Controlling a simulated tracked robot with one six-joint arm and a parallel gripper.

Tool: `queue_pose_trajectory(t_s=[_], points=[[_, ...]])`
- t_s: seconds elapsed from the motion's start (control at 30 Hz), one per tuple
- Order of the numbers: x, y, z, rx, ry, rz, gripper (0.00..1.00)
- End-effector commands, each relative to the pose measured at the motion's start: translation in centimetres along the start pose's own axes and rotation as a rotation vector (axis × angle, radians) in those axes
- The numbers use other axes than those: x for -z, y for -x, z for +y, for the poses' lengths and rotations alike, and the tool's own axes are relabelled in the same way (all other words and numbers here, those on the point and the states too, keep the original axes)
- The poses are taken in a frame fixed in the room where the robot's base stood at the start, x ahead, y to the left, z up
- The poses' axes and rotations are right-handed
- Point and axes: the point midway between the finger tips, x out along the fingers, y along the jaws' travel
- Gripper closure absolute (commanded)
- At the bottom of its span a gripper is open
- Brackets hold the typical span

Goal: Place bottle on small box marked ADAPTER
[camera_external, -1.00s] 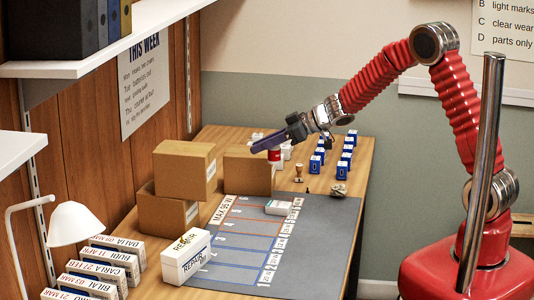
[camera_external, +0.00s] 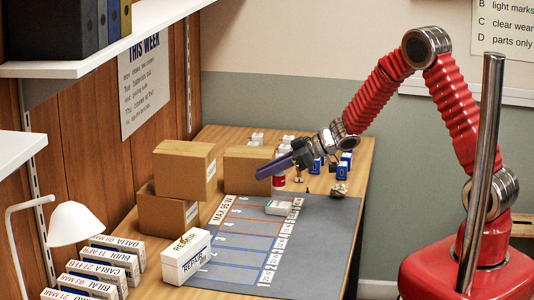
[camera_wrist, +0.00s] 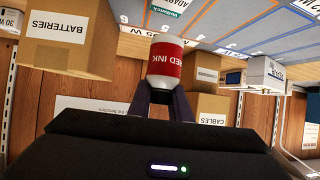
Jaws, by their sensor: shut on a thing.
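A small bottle with a red label (camera_external: 278,183) reading "RED INK" is between the fingers of my gripper (camera_external: 268,170). The bottle looks roughly upright near the far edge of the grey mat. In the wrist view the bottle (camera_wrist: 165,66) shows between my gripper's two dark fingers (camera_wrist: 165,98), which are shut on it. A small white box with green marking (camera_external: 279,207) lies on the mat, nearer the camera than the bottle. Part of it appears at the top edge of the wrist view (camera_wrist: 172,8), cut off by the frame.
Cardboard boxes stand left of the mat, one (camera_external: 184,170) stacked and one (camera_external: 248,172) behind. A white repair box (camera_external: 186,258) stands at the mat's near left corner. Blue boxes (camera_external: 346,158) and a small grey item (camera_external: 339,190) are at the right. The mat (camera_external: 318,240) is largely clear.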

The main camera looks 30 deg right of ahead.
Motion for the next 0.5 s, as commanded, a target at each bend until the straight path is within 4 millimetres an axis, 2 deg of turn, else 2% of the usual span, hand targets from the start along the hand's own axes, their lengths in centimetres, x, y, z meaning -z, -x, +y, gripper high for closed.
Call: queue_pose_trajectory(t_s=[0.1,0.5], points=[[-1.02,-0.56,0.01,0.000,0.000,-0.001,1.00],[-1.45,-0.80,0.01,0.000,0.000,0.000,1.00]])
